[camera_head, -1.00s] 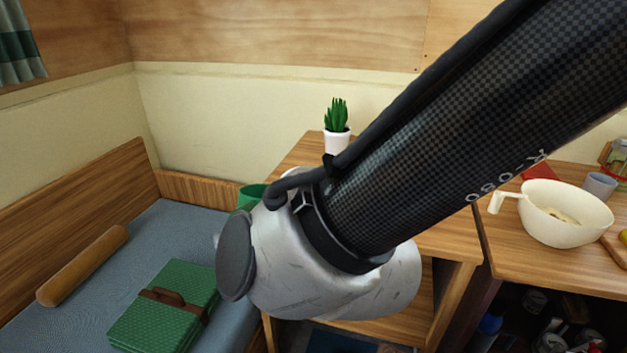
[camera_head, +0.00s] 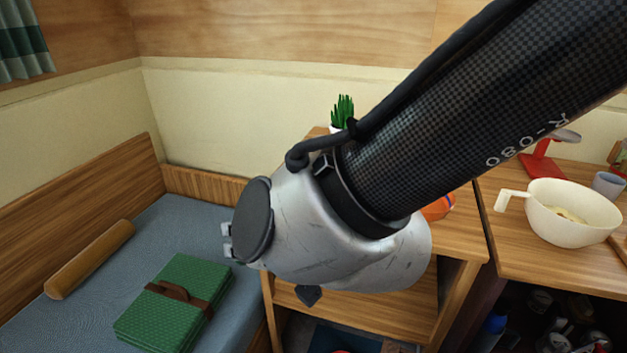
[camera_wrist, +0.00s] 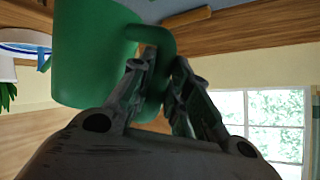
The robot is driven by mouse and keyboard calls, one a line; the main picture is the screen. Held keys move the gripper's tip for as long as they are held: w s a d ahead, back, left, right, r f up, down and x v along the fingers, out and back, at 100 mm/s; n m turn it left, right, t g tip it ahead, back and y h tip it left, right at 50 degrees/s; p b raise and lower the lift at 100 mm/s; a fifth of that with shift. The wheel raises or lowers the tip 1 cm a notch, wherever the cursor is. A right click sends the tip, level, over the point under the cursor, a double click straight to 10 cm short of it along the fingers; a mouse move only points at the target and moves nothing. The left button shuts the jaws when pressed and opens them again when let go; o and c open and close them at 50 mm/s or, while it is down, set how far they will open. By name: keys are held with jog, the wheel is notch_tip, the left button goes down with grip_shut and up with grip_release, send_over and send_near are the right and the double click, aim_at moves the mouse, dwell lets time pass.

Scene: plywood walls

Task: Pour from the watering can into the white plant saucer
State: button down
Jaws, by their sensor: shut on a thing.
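In the wrist view the green watering can (camera_wrist: 92,55) fills the upper left. My gripper (camera_wrist: 160,65) is shut on its handle at the can's right side. The can's spout cannot be made out. In the head view my arm hides the can. A white, round, shallow thing with a blue band (camera_wrist: 24,38) shows at the wrist view's left edge, cut off by the can. It may be the white plant saucer, but I cannot tell for sure. The saucer cannot be made out in the head view, where my arm covers much of the small wooden cabinet top.
A potted plant (camera_head: 342,112) stands at the back of the wooden cabinet (camera_head: 462,235), and an orange thing (camera_head: 440,207) shows beside my arm. On the right counter are a cream bowl with handle (camera_head: 568,222), a red stand (camera_head: 543,165) and a grey cup (camera_head: 607,185).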

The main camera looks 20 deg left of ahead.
jog(key=shift+w+a+r+p, duration=0.1)
jog(key=shift+w+r+p, duration=0.15)
jog(key=shift+p, duration=0.3)
dwell(0.8)
